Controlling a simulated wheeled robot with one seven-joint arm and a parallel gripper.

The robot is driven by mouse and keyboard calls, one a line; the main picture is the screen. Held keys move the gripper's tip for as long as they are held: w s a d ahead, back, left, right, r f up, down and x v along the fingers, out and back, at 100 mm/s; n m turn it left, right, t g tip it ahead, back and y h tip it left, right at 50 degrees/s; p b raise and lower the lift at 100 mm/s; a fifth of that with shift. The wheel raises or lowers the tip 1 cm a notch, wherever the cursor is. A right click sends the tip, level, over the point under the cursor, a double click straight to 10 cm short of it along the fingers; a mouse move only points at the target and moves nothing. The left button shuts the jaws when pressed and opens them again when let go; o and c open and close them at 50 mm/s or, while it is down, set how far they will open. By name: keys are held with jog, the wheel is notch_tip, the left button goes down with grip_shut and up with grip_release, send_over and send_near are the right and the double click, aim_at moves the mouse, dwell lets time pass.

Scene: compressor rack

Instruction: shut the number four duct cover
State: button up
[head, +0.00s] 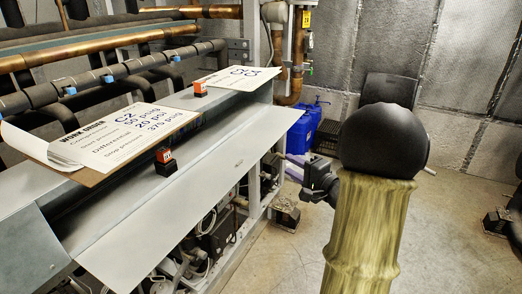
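A long grey metal duct (228,99) runs along the rack at left in the head view. A flat grey panel (190,203), which looks like a cover, juts outward from its front side, over the machinery. No number four is readable on it, so I cannot tell which cover it is. Another grey metal section (28,252) is at the lower left, cut by the picture edge. My gripper (314,186) seems to be the dark part right of the panel, apart from it and partly hidden by my arm. Its fingers are too small and dark to read.
A work order sheet on a board (125,137) and another sheet (236,77) lie on top. Small red-and-black blocks (165,161) (200,88) stand there. Copper pipes (90,48) run behind. Blue containers (301,131) stand beyond the rack. Concrete floor (455,215) is open at right.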

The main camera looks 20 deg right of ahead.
aim_at(262, 146)
jog(key=x, duration=1.3)
jog(key=shift+w+a, duration=0.15)
jog(key=shift+w, duration=0.15)
grip_shut()
